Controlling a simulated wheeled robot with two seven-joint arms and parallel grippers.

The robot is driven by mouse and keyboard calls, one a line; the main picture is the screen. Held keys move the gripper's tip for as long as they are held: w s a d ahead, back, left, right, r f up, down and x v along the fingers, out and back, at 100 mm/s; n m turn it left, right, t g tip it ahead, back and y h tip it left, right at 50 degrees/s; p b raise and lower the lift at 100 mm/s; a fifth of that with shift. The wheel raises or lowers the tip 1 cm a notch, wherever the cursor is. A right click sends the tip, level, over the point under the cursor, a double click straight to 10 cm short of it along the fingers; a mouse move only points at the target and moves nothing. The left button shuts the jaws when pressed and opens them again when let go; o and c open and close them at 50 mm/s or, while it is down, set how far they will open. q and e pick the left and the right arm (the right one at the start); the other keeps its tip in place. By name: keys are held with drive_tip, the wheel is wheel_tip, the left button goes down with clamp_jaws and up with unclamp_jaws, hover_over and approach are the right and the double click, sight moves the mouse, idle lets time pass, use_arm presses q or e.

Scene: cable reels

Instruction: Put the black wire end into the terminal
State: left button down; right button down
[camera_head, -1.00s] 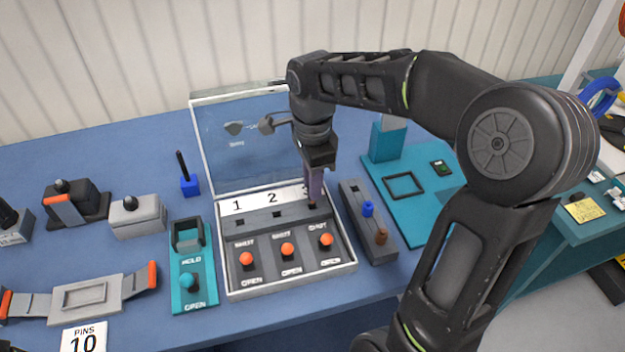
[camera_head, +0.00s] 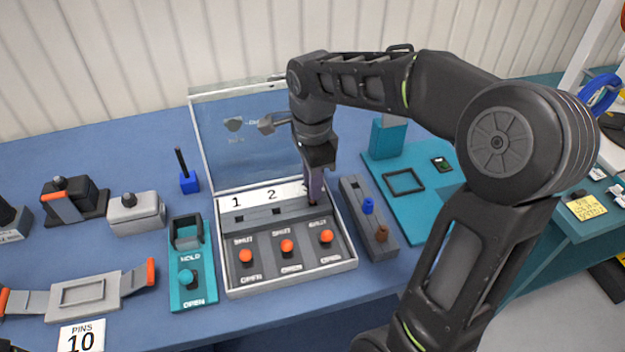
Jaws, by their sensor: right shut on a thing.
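The terminal box (camera_head: 289,289) stands on the blue bench, with a raised clear lid, a strip numbered 1, 2 and 3, a row of dark openings and orange knobs marked SHUT and OPEN. My right gripper (camera_head: 314,194) points down at the opening by number 3 and partly covers the number. It is shut on a small dark piece, probably the black wire end, mostly hidden by the fingers. I cannot tell how far this piece is inside the opening. My left gripper is not in view.
A grey holder (camera_head: 356,196) with a blue and a brown wire end stands just right of the box. A teal HOLD clamp (camera_head: 201,292) is close on the left. A blue block with a black rod (camera_head: 189,181) stands behind. A teal fixture (camera_head: 425,208) lies right.

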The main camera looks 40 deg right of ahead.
drive_tip(key=shift+f, duration=0.35)
idle(0.3)
drive_tip(key=shift+f+b, duration=0.65)
drive_tip(key=shift+b, duration=0.05)
drive_tip(key=c, duration=1.2)
unclamp_jaws()
drive_tip(key=shift+r, duration=0.35)
wheel_tip(320, 180, up, 7)
drive_tip(key=shift+r, duration=0.1)
